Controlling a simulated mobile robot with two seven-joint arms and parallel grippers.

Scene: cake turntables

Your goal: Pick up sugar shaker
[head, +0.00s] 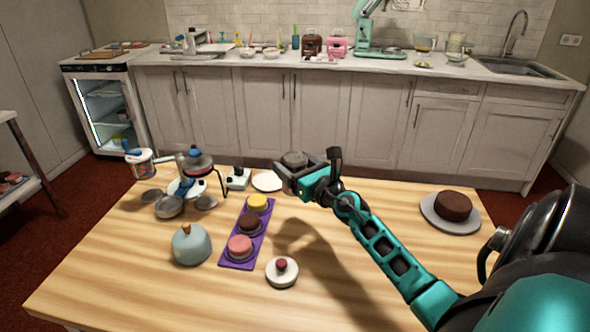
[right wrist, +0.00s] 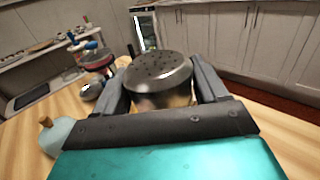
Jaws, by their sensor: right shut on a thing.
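The sugar shaker (right wrist: 158,76) has a domed metal lid with small holes and shows between the fingers in the right wrist view. In the head view its grey top (head: 295,159) shows at the end of my right arm. My right gripper (head: 294,174) is shut on the shaker and holds it above the table, with the lid facing up. Most of the shaker's body is hidden by the gripper. My left gripper is in neither view.
The wooden table (head: 370,215) has a purple tray (head: 238,262) with three small cakes, a blue-grey lidded pot (head: 191,245), and a white dish (head: 282,272) with a red knob. A chocolate cake (head: 453,206) on a grey plate stands at the right. Bowls and a glass pot crowd the back left.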

